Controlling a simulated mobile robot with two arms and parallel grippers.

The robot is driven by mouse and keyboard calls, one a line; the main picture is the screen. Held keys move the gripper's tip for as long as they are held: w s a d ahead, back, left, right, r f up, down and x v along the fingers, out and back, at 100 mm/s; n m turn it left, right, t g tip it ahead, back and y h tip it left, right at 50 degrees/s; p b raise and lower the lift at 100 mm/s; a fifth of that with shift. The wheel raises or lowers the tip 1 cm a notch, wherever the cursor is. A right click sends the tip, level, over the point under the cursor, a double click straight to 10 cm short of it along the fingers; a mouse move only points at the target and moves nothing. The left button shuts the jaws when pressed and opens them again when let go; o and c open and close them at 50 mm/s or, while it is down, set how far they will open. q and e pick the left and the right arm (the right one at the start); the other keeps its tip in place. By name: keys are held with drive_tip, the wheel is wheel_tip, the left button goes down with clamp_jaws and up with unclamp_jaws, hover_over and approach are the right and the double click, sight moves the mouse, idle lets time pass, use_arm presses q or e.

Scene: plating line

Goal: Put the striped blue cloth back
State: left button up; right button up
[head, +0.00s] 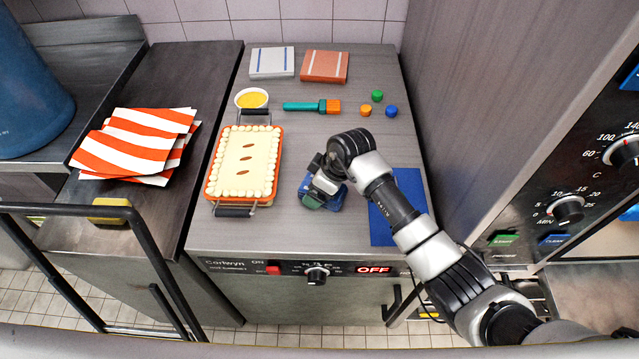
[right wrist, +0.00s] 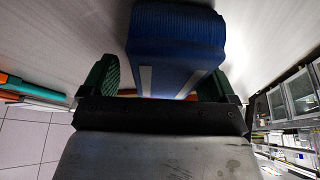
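The striped blue cloth (right wrist: 175,35) is a folded, ribbed blue block with pale grey stripes. In the right wrist view it lies between the two green fingers of my right gripper (right wrist: 158,80). A narrow gap shows between the left finger and the cloth, and the right finger is partly hidden by it. In the head view my right gripper (head: 318,194) points down over the cloth (head: 336,202) on the counter, right of the baking dish, and hides much of it. My left gripper is out of view.
A flat blue mat (head: 383,232) lies right of the cloth, partly under my arm. The orange baking dish (head: 211,188) stands left. Behind are a grey folded cloth (head: 272,68), an orange folded cloth (head: 325,68), a teal tool (head: 300,106), a yellow-filled bowl (head: 251,99) and small coloured pieces (head: 377,95).

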drive_tip(key=shift+a+r, duration=0.1)
drive_tip(key=shift+r, duration=0.55)
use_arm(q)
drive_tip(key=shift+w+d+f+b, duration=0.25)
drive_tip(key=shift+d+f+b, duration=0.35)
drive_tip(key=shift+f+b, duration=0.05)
use_arm(e)
drive_tip(key=v, duration=1.1)
drive_tip(key=shift+s, duration=0.1)
